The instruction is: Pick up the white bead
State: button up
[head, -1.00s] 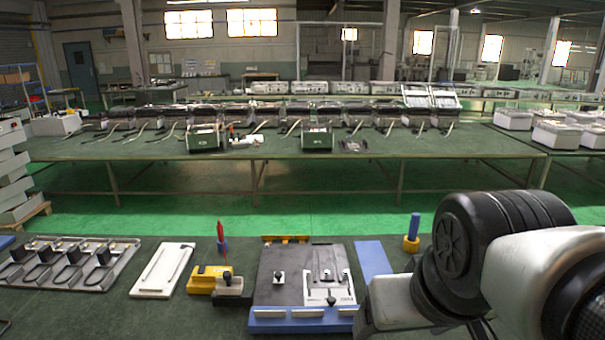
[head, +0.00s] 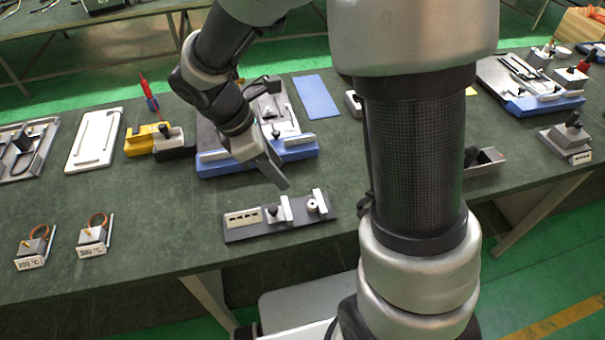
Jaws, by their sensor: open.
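My gripper (head: 280,178) hangs over the green table, pointing down and to the right. It is open, and I see nothing between its fingers, though they show nearly edge-on. Below it lies a dark grey fixture plate (head: 250,236) with a white slotted block, a black knob and upright metal plates. A small round whitish piece with a dark centre (head: 312,205) sits at the right end of this plate; it may be the white bead, but it is too small to tell. My gripper is above and left of it, apart from it.
A blue-edged fixture (head: 215,168) stands just behind my gripper. A yellow block (head: 140,141), a white plate (head: 93,140) and a blue pad (head: 316,97) lie on the table. Two small coil holders (head: 94,237) stand front left. Bare table lies between them and the grey plate.

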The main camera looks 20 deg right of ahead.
jog(key=b, duration=0.1)
send_over(308, 205)
jog(key=a, duration=0.3)
notch_tip(308, 205, down, 10)
jog(key=shift+r, duration=0.2)
jog(key=shift+b+x, duration=0.55)
jog(key=shift+x, duration=2.15)
jog(key=shift+d+r, duration=0.15)
grip_shut()
